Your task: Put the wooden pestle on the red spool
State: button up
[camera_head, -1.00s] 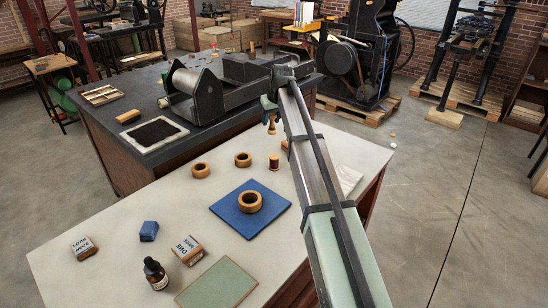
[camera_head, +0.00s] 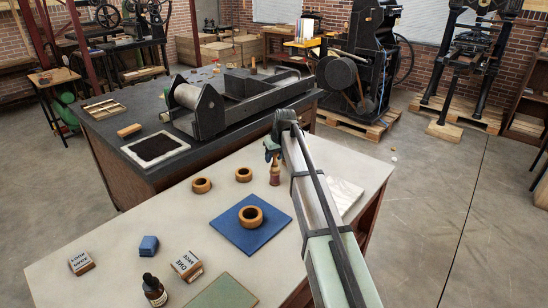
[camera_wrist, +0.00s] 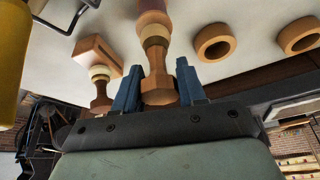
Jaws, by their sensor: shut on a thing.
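My gripper (camera_head: 272,150) is shut on the wooden pestle (camera_head: 275,159), just above the red spool (camera_head: 274,177) on the pale table. In the wrist view my blue fingers (camera_wrist: 158,88) stand on both sides of the pestle (camera_wrist: 158,70), around its faceted end. The pestle looks upright, its wider head pointing down to the table. In the head view it lines up with the spool's top. In the wrist view a reddish-brown piece beyond the pestle's head is probably the spool (camera_wrist: 151,6). I cannot tell whether pestle and spool touch.
A blue mat (camera_head: 275,235) bears a wooden ring (camera_head: 250,216). Two more rings (camera_head: 202,185) (camera_head: 243,174) lie behind it. In the wrist view a handled wooden block (camera_wrist: 98,54) and a yellow object (camera_wrist: 12,60) stand left of my gripper.

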jog(key=shift+f, duration=0.2)
jog(key=shift+f, duration=0.1)
jog(key=o, duration=1.1)
jog(key=shift+o, duration=0.2)
jog(key=v, duration=1.2)
